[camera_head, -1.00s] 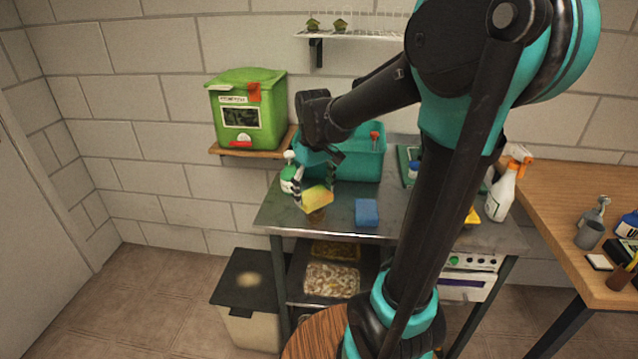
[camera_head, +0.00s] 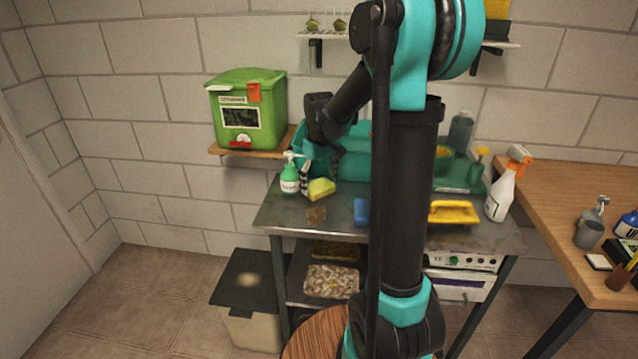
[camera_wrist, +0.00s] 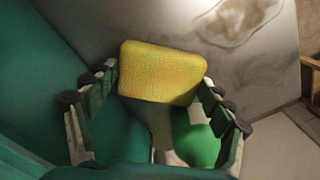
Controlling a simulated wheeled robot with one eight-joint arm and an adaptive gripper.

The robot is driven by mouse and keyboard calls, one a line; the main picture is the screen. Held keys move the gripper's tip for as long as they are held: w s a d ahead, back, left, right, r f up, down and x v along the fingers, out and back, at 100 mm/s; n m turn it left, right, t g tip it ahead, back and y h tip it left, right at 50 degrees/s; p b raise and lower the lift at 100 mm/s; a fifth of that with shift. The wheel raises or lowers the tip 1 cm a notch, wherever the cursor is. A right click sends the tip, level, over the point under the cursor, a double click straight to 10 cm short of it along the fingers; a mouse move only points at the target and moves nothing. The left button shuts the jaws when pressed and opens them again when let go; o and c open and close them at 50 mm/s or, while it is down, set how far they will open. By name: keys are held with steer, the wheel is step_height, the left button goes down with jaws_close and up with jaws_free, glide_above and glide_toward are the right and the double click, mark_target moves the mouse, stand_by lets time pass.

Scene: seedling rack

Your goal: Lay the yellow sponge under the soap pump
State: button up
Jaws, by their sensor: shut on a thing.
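My gripper (camera_head: 320,174) is shut on the yellow sponge (camera_head: 321,189) over the left part of the metal table, just right of the soap pump (camera_head: 289,176). The pump is a green bottle with a white head and label, upright on the table. In the wrist view the sponge (camera_wrist: 162,72) sits between the two fingers (camera_wrist: 158,120). The green bottle (camera_wrist: 196,142) shows behind and below the sponge there, partly hidden. I cannot tell whether the sponge touches the bottle or the tabletop.
A teal bin (camera_head: 352,163) stands behind my gripper. A blue sponge (camera_head: 361,211) lies to the right, partly hidden by my arm. A yellow-handled tool (camera_head: 454,211) and a spray bottle (camera_head: 503,190) are further right. A brownish patch (camera_head: 315,215) marks the tabletop in front.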

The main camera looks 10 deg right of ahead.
steer(key=shift+f, duration=0.1)
steer(key=o, duration=0.7)
step_height(320, 180, up, 12)
steer(key=shift+r, duration=0.15)
stand_by(0.4)
